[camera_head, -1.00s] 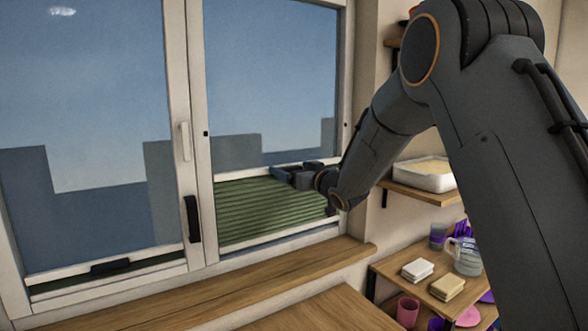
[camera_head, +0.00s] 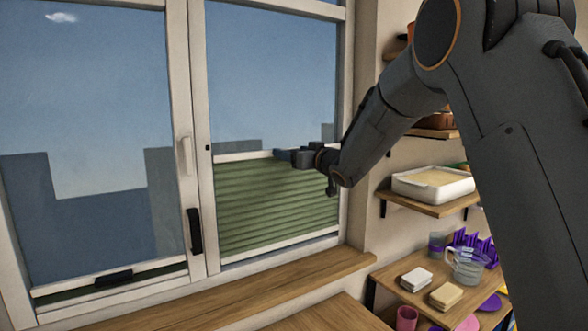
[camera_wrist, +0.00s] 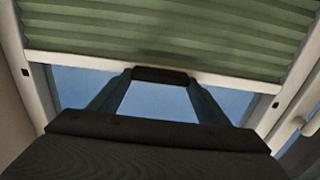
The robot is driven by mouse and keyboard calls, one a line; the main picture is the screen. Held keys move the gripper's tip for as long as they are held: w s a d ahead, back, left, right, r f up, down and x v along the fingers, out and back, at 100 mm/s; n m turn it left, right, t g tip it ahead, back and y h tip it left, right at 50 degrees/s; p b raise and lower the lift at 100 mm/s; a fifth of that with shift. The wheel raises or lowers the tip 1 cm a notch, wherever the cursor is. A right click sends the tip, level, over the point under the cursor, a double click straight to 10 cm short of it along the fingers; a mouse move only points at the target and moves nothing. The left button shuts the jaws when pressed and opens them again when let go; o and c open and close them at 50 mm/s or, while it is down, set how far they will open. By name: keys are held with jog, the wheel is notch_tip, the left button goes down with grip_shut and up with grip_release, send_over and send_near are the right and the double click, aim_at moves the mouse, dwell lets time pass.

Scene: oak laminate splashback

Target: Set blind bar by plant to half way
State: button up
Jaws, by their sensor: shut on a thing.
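The right window's green pleated blind (camera_head: 265,205) stretches up from the bottom of its frame to a pale bar (camera_head: 240,157), with clear glass above. My gripper (camera_head: 283,155) is at this bar. In the wrist view, its two fingers (camera_wrist: 160,77) are closed on the bar's dark handle (camera_wrist: 160,74). The pale bar (camera_wrist: 85,66) and green pleats (camera_wrist: 200,28) also show there. The left window has another bar (camera_head: 60,288) with a dark handle (camera_head: 113,279), low down with little blind showing. I cannot make out a plant.
A wooden sill (camera_head: 230,290) runs below the windows. Black (camera_head: 194,231) and white (camera_head: 186,156) handles are on the window frame.

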notch_tip(320, 180, up, 4)
jog(key=shift+f+p, duration=0.15)
jog(key=shift+p, duration=0.3)
jog(key=o, duration=1.5)
jog(key=shift+d, duration=0.1)
jog(key=shift+f, duration=0.1)
jog(key=shift+b+v, duration=1.65)
jog(key=shift+v, duration=2.2)
